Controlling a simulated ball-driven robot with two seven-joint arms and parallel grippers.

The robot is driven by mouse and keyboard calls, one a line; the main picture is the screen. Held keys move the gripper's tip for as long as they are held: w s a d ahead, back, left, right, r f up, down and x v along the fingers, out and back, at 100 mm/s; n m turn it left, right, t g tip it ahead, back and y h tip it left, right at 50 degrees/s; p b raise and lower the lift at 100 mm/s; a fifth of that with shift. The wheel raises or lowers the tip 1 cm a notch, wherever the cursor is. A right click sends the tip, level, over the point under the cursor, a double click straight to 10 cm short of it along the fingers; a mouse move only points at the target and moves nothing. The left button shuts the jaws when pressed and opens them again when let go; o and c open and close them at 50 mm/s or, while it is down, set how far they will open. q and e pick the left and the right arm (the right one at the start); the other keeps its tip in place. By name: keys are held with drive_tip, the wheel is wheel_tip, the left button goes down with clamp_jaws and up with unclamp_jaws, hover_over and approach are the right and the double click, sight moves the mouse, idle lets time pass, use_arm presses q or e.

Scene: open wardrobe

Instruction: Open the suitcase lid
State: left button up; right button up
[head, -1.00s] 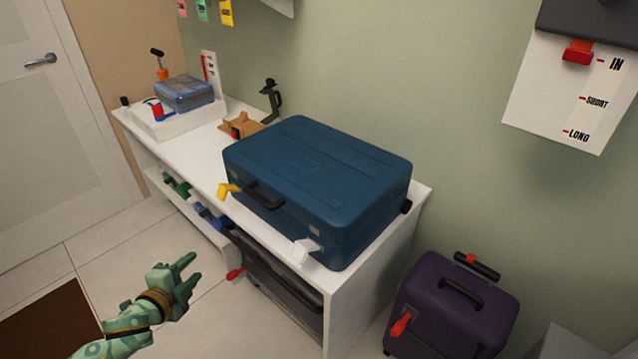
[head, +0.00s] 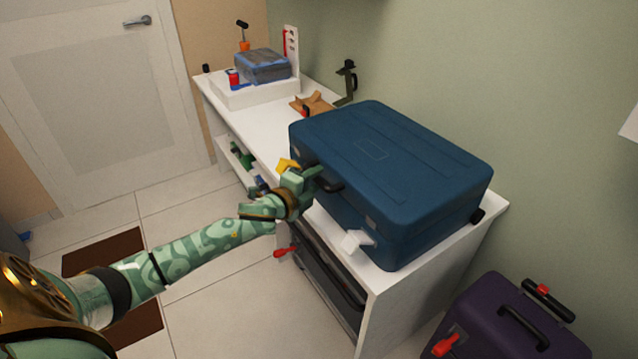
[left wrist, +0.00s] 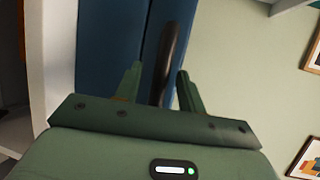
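The blue suitcase (head: 395,165) lies flat on the white bench with its lid closed. It also fills the upper left of the left wrist view (left wrist: 100,50). Its black handle (head: 328,184) is on the front side. My left gripper (head: 307,178) is at the handle's left end. In the left wrist view its fingers (left wrist: 158,85) are apart, with the dark handle (left wrist: 170,60) showing between them; contact cannot be told. My right gripper is out of view.
The white bench (head: 262,135) carries a clear blue box (head: 263,65) at its far end and a brown wooden piece (head: 312,104) behind the suitcase. A purple suitcase (head: 500,325) stands on the floor at right.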

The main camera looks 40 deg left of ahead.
use_arm(q)
drive_tip(key=shift+w+f, duration=0.15)
drive_tip(key=shift+w, duration=0.65)
clamp_jaws()
